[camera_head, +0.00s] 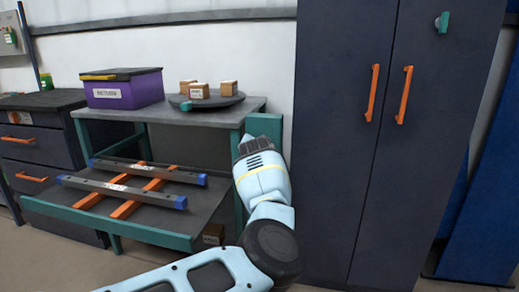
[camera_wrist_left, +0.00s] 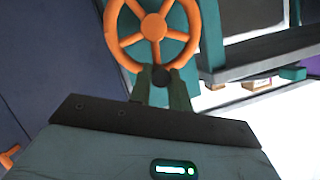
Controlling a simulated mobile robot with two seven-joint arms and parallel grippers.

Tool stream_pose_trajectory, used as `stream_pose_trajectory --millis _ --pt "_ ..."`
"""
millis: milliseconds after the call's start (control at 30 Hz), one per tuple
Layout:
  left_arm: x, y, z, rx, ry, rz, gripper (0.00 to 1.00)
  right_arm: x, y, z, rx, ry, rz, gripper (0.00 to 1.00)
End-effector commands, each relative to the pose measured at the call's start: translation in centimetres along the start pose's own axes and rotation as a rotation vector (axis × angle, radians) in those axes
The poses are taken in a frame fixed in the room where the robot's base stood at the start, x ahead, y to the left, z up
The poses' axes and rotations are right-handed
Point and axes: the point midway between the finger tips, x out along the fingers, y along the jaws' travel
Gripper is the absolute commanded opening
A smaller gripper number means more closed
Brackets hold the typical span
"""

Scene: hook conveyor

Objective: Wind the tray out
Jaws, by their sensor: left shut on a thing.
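My left gripper (camera_wrist_left: 161,88) is shut on the dark knob (camera_wrist_left: 160,76) at the wheel's lower rim. In the head view my left arm reaches to the teal panel (camera_head: 265,126) at the bench's right side; its wrist hides the wheel and fingertips. The tray (camera_head: 110,226), grey with a teal front edge, is low in the bench and sticks out at the front. A rack of two grey bars (camera_head: 120,191) with blue ends and orange crosspieces lies on it. My right gripper is not in view.
The bench top (camera_head: 195,118) holds a purple bin (camera_head: 125,90) and a dark round turntable (camera_head: 206,103) with small boxes. A tall dark cabinet (camera_head: 335,150) with orange handles stands close on the right. Drawers (camera_head: 35,145) stand at left.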

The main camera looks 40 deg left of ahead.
Motion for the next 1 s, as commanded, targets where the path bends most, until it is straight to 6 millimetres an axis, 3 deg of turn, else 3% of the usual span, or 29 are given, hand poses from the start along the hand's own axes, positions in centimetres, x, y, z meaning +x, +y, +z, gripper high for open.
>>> stream_pose_trajectory --millis 167,200,367,767,1000 --pt "0.1 -0.1 0.1 -0.001 -0.002 -0.002 0.00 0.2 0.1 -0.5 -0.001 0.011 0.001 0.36" --pt "0.1 -0.1 0.2 0.000 -0.002 -0.002 0.20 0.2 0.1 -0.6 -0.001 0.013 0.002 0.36" --pt "0.0 -0.1 0.1 0.000 -0.002 -0.002 0.41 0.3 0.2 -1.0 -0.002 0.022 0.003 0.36" --pt "-0.5 -0.1 0.0 0.000 -0.001 -0.001 0.41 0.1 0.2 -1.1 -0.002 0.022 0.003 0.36" --pt "-3.0 -0.1 -0.1 -0.001 0.000 -0.001 0.41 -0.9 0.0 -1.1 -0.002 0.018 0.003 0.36"
